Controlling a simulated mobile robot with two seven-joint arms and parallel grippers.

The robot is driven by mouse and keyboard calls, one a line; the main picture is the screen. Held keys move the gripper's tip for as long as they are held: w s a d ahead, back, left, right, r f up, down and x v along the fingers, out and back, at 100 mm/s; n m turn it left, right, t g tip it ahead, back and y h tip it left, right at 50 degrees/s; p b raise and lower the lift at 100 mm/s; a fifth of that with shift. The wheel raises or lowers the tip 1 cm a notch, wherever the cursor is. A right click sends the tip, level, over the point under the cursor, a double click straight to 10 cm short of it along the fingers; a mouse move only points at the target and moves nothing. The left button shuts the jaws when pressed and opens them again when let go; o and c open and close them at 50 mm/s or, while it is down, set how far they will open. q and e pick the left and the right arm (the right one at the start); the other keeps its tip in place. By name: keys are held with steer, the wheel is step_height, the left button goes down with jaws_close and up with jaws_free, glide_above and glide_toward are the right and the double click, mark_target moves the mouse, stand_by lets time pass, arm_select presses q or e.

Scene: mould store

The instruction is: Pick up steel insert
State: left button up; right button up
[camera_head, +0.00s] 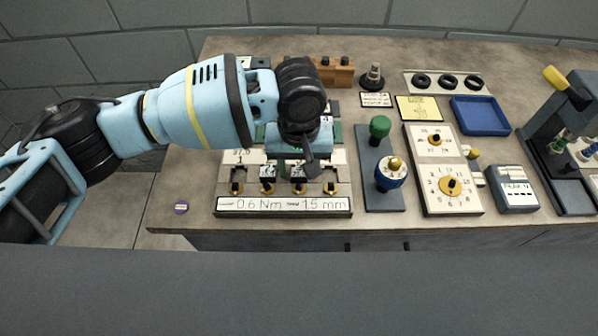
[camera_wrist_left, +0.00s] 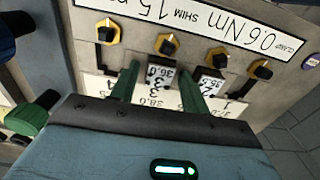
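Two small steel inserts with number labels sit in the fixture plate (camera_head: 216,196): one reads about 36.0 (camera_wrist_left: 160,76), the other (camera_wrist_left: 210,80) stands beside it. They also show in the head view as the left insert (camera_head: 268,170) and the right one (camera_head: 298,175), partly hidden by my gripper. My left gripper (camera_head: 302,165) points down over the fixture. In the left wrist view its two green fingers (camera_wrist_left: 158,88) are apart, with the 36.0 insert between them in the picture and gaps on both sides. I cannot tell their height difference. My right gripper is out of view.
Yellow-and-black clamp knobs (camera_wrist_left: 168,45) line the fixture's front edge. To the right stand a green-knobbed and blue-knobbed tool stand (camera_head: 380,195), a dial box (camera_head: 443,185) and a blue tray (camera_head: 480,115). A purple disc (camera_head: 181,207) lies left of the fixture.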

mark_target(299, 170)
arm_select(q)
jaws_close()
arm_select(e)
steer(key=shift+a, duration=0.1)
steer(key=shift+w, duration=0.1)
arm_select(q)
steer(key=shift+r, duration=0.35)
step_height(299, 170, up, 9)
steer(key=p, duration=0.1)
steer(key=shift+r, duration=0.15)
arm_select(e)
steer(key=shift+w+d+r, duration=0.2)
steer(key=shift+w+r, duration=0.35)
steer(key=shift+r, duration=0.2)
